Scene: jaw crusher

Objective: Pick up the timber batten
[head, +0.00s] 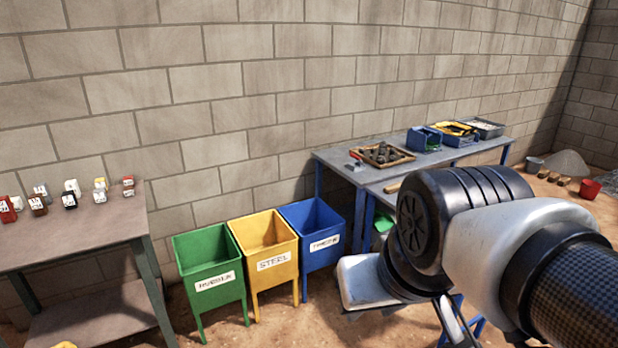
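A small piece of tan wood (393,187) shows on the lower grey bench, just left of my arm. It may be the end of the timber batten; my arm hides whatever lies to its right. My arm fills the lower right of the head view, in front of this bench. The part of my gripper (455,322) that shows is low in the picture, below the black joint. Its fingertips are not clear, so I cannot tell whether it is open or holds anything.
Green (208,262), yellow (263,243) and blue (313,232) labelled bins stand by the wall. A table (70,235) at left bears several small labelled items. The back bench (335,157) holds a tray of stones (383,153) and crates. A red bucket (590,188) stands far right.

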